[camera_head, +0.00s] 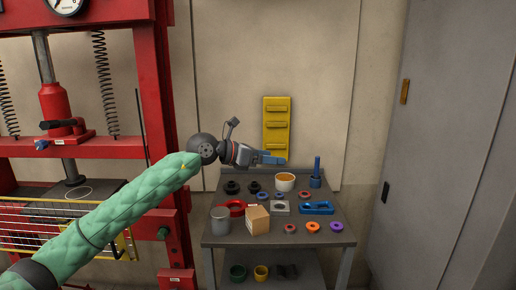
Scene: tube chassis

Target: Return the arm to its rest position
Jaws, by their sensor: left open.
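My left arm, in a green quilted sleeve, comes in from the lower left of the head view. It reaches to the middle of the picture. My left gripper (272,158) is at its end, above the back of a grey work table (232,240) and in front of a yellow wall rack (277,112). Its fingers point right, look blue and are small in the view. It is open, and I see nothing held in it. My right gripper is not in view.
The table carries a white cup with orange contents (285,182), a cardboard box (257,220), a grey cup (220,220), a blue tray (316,208), a blue post (316,173) and several small rings. A red press (165,120) stands at left. A grey door (440,130) is at right.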

